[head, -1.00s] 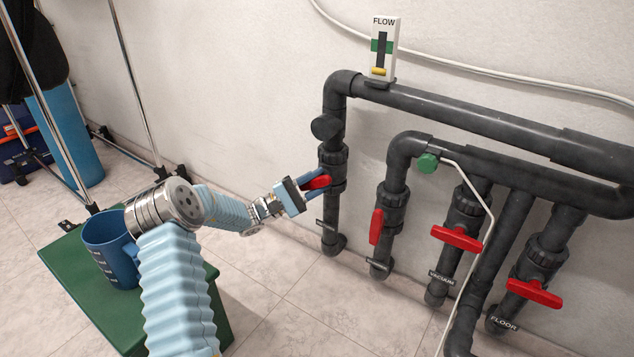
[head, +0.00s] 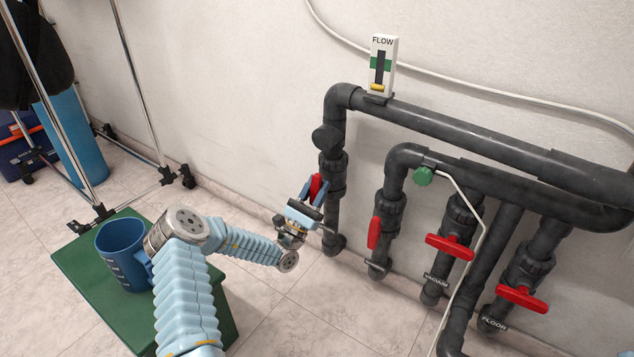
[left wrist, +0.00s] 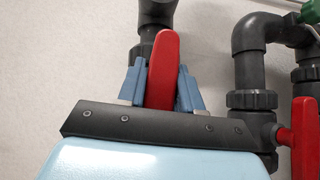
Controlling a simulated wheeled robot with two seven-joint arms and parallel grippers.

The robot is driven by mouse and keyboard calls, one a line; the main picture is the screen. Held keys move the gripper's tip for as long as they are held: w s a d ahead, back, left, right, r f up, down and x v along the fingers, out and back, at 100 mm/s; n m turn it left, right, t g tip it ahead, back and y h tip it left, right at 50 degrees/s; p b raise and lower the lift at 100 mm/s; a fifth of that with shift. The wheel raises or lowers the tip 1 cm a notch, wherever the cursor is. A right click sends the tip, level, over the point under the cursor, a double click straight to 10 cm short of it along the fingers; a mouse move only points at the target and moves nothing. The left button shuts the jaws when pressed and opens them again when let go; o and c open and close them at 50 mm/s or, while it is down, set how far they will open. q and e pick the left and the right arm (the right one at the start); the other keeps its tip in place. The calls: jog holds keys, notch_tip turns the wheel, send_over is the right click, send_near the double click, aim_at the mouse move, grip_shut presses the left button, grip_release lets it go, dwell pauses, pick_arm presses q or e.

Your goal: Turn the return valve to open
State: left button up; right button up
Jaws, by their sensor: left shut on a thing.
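The leftmost valve (head: 332,172) sits on the vertical dark pipe below the flow gauge. Its label is too small to read. Its red handle (head: 316,187) now stands nearly upright, roughly in line with the pipe. My left gripper (head: 315,194) comes from below and is shut on this handle, one blue finger on each side. In the left wrist view the red handle (left wrist: 161,60) rises between the two fingers, its upper end showing above them. The flow gauge (head: 383,68) has its yellow marker low, below the green band.
To the right are more valves: one with an upright red handle (head: 374,232), the vacuum valve handle (head: 450,247) and the floor valve handle (head: 521,299), both set crosswise. A blue jug (head: 120,255) stands on a green box (head: 80,262) behind my left arm.

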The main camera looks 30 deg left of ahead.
aim_at(314, 195)
pick_arm(q)
jog(key=n+y, duration=0.2)
jog(key=shift+n+p, duration=0.4)
jog(key=shift+n+y, duration=0.3)
jog(key=shift+y, duration=0.1)
jog(key=shift+f, duration=0.1)
jog(key=o, duration=1)
jog(key=shift+c, duration=0.2)
jog(key=shift+s, duration=0.1)
jog(key=v, duration=0.7)
jog(key=shift+f, duration=0.25)
jog(key=shift+r, duration=0.1)
